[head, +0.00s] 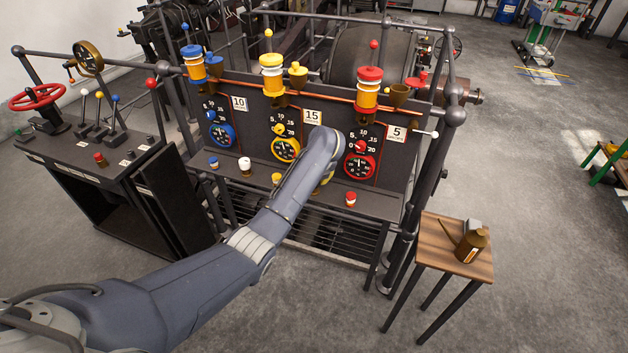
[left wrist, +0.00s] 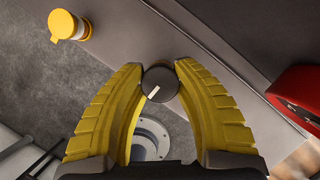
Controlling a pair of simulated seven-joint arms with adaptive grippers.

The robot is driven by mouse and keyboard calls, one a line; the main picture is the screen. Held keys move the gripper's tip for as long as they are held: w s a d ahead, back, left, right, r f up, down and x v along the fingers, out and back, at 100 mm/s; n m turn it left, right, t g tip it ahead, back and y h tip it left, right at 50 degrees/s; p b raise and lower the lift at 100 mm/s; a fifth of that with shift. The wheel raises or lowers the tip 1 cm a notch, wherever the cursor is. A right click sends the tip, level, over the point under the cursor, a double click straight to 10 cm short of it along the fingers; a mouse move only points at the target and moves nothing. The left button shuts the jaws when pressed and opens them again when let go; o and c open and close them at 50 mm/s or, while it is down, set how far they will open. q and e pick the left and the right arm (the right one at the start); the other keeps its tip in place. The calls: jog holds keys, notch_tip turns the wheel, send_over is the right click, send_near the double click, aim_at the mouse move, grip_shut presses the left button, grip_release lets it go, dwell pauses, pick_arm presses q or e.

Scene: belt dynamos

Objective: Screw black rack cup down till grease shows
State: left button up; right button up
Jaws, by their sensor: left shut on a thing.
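The black cup (left wrist: 159,82), a round dark cap with a white line on its top, is between my left gripper's fingertips in the left wrist view. My left gripper (left wrist: 160,80) has yellow ribbed fingers and is shut on the cup from both sides. In the head view the cup is hidden behind my left arm, and only a bit of the yellow left gripper (head: 326,179) shows over the front ledge. I see no grease around the cup. My right gripper is in neither view.
A red cup (head: 350,199) stands right of my arm on the rack ledge; yellow (head: 276,179), white (head: 245,165) and blue (head: 213,162) cups stand left. Dials and oilers line the panel behind. A wooden stool (head: 434,247) with an oil can (head: 471,244) stands at right.

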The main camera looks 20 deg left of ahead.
pick_arm(q)
jog(key=m+h, duration=0.1)
jog(key=m, duration=0.3)
jog(key=shift+t, duration=0.4)
jog(key=m+h, duration=0.1)
jog(key=m, duration=0.2)
jog(key=shift+a+m+h, duration=0.1)
jog(key=shift+m+h, duration=0.2)
jog(key=shift+m, duration=0.1)
jog(key=m+h, duration=0.1)
jog(key=m, duration=0.2)
jog(key=shift+m, duration=0.3)
jog(key=shift+r+m+g+h, duration=0.15)
jog(key=shift+m+h, duration=0.3)
jog(key=shift+m, duration=0.45)
jog(key=shift+f+m+g+h, duration=0.15)
jog(key=shift+m+h, duration=0.3)
jog(key=shift+m, duration=0.45)
jog(key=shift+r, duration=0.1)
jog(key=o, duration=1.3)
jog(key=shift+v, duration=5.9)
jog(key=shift+w+r, duration=0.1)
jog(key=shift+w, duration=0.05)
